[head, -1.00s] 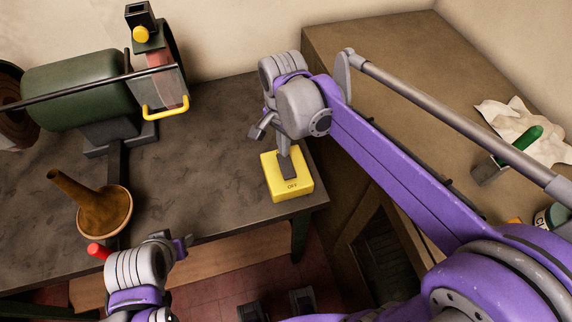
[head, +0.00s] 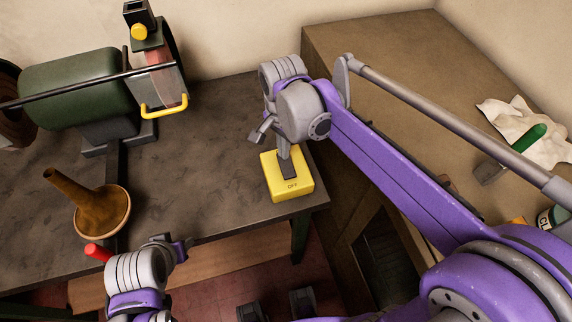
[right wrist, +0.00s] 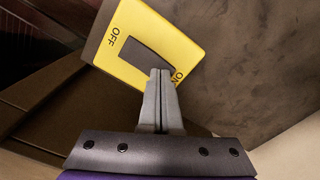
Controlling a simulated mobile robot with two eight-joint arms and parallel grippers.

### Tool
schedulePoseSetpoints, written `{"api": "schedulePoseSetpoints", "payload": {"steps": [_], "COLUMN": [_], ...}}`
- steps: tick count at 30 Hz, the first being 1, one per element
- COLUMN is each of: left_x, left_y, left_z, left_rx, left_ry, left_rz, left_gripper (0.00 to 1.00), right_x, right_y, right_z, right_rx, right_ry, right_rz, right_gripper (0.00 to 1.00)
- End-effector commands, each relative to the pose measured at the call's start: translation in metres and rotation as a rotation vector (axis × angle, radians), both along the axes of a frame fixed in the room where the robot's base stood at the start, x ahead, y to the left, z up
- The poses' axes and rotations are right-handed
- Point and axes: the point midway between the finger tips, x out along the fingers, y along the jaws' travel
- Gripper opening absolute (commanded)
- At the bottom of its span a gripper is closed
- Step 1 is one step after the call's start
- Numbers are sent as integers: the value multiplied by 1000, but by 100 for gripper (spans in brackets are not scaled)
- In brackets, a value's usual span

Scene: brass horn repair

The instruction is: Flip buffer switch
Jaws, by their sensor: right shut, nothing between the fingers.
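The yellow buffer switch box (head: 301,184) sits near the front right corner of the dark bench, with a dark rocker (head: 289,171) on top. OFF is printed at its near end. In the right wrist view the box (right wrist: 137,73) shows OFF at the left and ON at the right. My right gripper (head: 284,150) is shut and empty, pointing down at the rocker's far end. In the right wrist view its fingertips (right wrist: 160,74) are over the ON end; contact is unclear. My left gripper (head: 185,245) is low at the bench's front edge, its jaws unclear.
The green buffer motor (head: 80,85) with a yellow-handled guard (head: 165,107) stands at the back left. A brass horn bell (head: 105,212) is at the front left, beside a red-tipped part (head: 98,252). A brown cabinet (head: 400,60) borders the bench's right, bearing a white cloth (head: 510,115).

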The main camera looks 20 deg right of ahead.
Motion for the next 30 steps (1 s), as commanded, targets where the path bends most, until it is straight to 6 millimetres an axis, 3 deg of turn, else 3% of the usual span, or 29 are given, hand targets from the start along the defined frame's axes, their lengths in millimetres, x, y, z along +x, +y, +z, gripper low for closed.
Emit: {"api": "schedulePoseSetpoints", "payload": {"steps": [16,30], "left_x": [-1,8], "left_y": [0,0], "left_z": [-2,26], "left_rx": [0,0], "left_ry": [1,-16], "left_rz": [0,0], "left_gripper": [50,50], "right_x": [0,1], "right_y": [0,0], "right_z": [-4,32], "right_rx": [0,0], "right_ry": [0,-1], "right_rz": [0,0], "right_gripper": [0,0]}}
